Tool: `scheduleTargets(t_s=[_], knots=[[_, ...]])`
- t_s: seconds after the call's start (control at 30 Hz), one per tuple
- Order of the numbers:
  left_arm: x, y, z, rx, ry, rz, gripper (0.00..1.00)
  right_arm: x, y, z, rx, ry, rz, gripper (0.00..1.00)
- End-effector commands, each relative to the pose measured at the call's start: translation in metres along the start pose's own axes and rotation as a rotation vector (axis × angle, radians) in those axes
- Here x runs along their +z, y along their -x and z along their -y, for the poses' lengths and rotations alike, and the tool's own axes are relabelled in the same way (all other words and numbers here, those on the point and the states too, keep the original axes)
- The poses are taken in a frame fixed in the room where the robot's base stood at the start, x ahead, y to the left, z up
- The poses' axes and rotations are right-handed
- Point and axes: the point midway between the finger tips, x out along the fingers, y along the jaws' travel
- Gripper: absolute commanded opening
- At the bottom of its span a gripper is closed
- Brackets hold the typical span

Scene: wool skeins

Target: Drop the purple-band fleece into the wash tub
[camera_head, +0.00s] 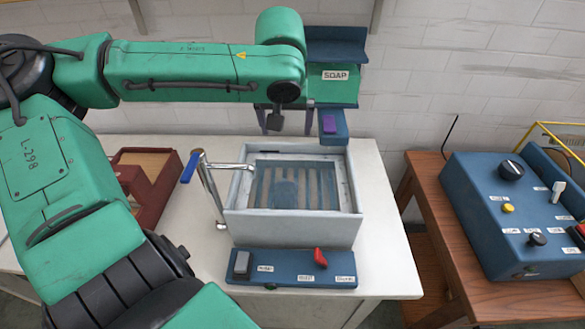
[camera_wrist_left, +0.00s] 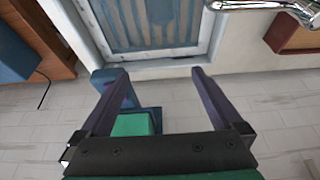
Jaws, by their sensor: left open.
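The wash tub (camera_head: 292,230) is a pale grey box on the white table, with bluish water over a striped bottom. Its rim also shows at the top of the left wrist view (camera_wrist_left: 165,66). A round, blurry bluish shape shows in the water; I cannot tell what it is. I see no fleece with a purple band. My left gripper (camera_head: 286,132) is beyond the tub's back side, beside the soap dispenser (camera_head: 335,85). In the left wrist view, its dark fingers (camera_wrist_left: 160,72) are spread with nothing held between them. My right gripper is not in view.
A chrome tap with a blue handle (camera_head: 188,166) stands left of the tub. A blue control panel (camera_head: 290,268) lies in front. A red-brown tray (camera_head: 140,180) sits at left. A blue console (camera_head: 510,215) stands on the wooden table at right. A purple piece (camera_head: 329,123) sits on the dispenser's ledge.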

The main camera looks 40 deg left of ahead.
Motion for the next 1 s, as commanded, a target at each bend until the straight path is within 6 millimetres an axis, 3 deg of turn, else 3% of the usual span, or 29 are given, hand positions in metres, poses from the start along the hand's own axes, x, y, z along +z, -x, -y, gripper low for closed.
scheduleTargets(t_s=[0.2, 0.4, 1.0], knots=[[-0.001, 0.068, 0.001, 0.002, 0.001, -0.009, 1.00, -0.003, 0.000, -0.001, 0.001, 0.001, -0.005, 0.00], [0.001, 0.107, 0.002, 0.001, 0.002, -0.005, 1.00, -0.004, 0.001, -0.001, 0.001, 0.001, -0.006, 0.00], [0.001, 0.114, 0.001, 0.002, 0.001, -0.002, 1.00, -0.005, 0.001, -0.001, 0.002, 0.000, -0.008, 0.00]])
